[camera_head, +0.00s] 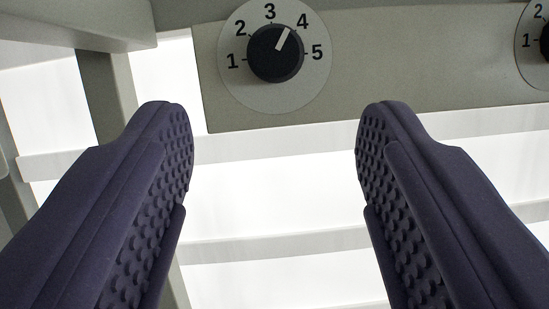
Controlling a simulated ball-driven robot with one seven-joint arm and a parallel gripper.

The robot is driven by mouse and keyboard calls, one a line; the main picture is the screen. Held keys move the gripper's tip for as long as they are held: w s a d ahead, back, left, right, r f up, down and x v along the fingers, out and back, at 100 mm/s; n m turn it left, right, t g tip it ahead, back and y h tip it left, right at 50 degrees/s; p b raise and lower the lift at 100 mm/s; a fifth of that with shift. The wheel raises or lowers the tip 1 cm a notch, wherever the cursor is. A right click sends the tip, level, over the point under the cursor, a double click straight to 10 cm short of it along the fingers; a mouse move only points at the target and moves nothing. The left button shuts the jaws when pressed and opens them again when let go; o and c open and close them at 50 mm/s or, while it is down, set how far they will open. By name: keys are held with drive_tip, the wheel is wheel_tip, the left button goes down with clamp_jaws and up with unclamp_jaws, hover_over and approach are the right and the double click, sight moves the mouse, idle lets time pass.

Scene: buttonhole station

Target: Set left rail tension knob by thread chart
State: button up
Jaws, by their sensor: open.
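A round black knob (275,53) sits on a pale dial plate (243,88) numbered 1 to 5, at the top middle of the head camera view. Its white pointer mark is turned to between 3 and 4, closer to 4. My gripper (274,135) is open and empty. Its two dark purple, studded fingers stand wide apart, one lower left and one lower right of the knob, and do not touch it. No thread chart shows in this view.
The dial is on a grey-beige rail panel (420,90). A second, partly cut-off knob (542,35) is at the right edge. Pale horizontal slats (270,243) with bright gaps lie below the panel. A beige frame part (75,25) fills the upper left.

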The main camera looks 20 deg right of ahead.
sight(275, 59)
drive_tip(key=w+d+r+n+y+p, duration=0.1)
drive_tip(key=w, duration=0.1)
drive_tip(key=w+d+r+n+p, duration=0.1)
drive_tip(key=w+n, duration=0.1)
drive_tip(key=w+d+r+n+y, duration=0.1)
drive_tip(key=w+n, duration=0.1)
drive_tip(key=shift+w+t+y+p, duration=0.25)
drive_tip(key=shift+t+y+p, duration=0.05)
drive_tip(key=shift+t+p, duration=0.1)
drive_tip(key=c, duration=1)
drive_tip(key=shift+a+f+m+h+b, duration=0.2)
drive_tip(key=shift+m+h+b, duration=0.4)
drive_tip(key=shift+m+b, duration=0.3)
drive_tip(key=shift+c, duration=0.2)
drive_tip(key=shift+r+m+g+h, duration=0.15)
drive_tip(key=shift+m+g+h, duration=0.15)
drive_tip(key=shift+m, duration=0.4)
